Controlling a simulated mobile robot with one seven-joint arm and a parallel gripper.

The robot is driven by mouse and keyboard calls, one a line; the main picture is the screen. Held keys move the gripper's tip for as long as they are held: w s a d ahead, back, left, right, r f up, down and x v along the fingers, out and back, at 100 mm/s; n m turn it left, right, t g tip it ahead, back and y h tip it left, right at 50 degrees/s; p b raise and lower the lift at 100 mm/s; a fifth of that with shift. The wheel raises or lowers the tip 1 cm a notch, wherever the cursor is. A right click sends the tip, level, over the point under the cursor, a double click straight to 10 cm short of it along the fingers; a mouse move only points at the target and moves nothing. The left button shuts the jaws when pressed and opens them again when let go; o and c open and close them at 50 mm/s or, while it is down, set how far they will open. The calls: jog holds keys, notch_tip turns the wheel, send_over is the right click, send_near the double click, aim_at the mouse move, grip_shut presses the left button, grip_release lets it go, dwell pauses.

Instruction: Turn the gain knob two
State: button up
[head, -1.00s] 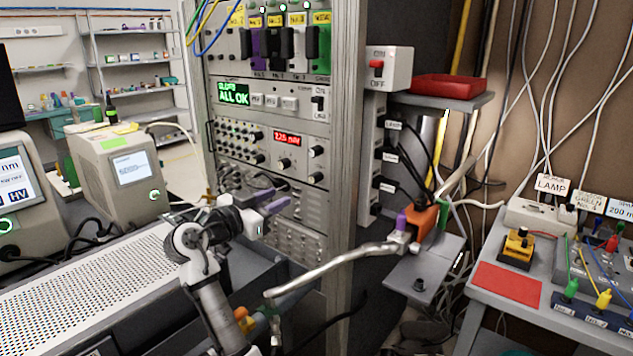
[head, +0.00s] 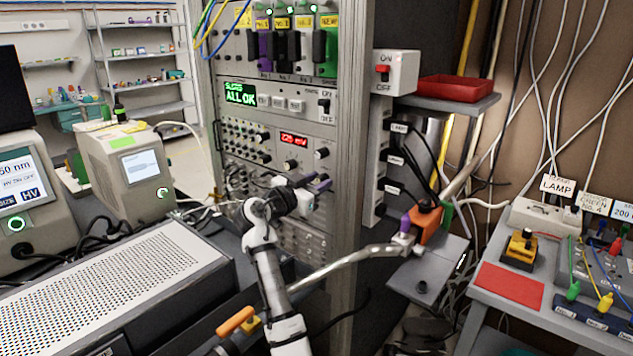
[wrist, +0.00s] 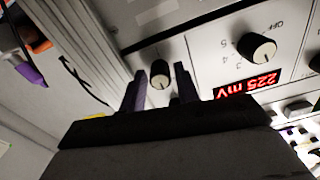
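My gripper (head: 310,182) is in front of the rack module with the red "225 mV" display (head: 294,138). Its two purple fingers are apart. In the wrist view my gripper (wrist: 158,88) has one finger on each side of a black knob with a pale face (wrist: 160,75). I cannot tell whether they touch it. A larger selector knob (wrist: 257,47) with numbers and an OFF mark stands beside the red display in the wrist view, which is upside down. It also shows in the head view (head: 290,164). No gain label is legible.
A metal bar with an orange block (head: 428,223) sticks out to the right of the rack. A perforated grey box (head: 110,285) lies at the left. The rack's right post (wrist: 100,45) is close to my gripper. A switch box (head: 395,72) is above.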

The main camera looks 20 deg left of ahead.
grip_shut()
jog(key=n, duration=0.4)
jog(key=n+p, duration=0.1)
jog(key=n, duration=0.3)
jog(key=shift+n+p, duration=0.3)
jog(key=n+p, duration=0.2)
jog(key=n, duration=0.3)
jog(key=shift+r+p, duration=0.1)
jog(key=shift+p, duration=0.2)
jog(key=shift+n+p, duration=0.65)
jog(key=shift+n, duration=0.65)
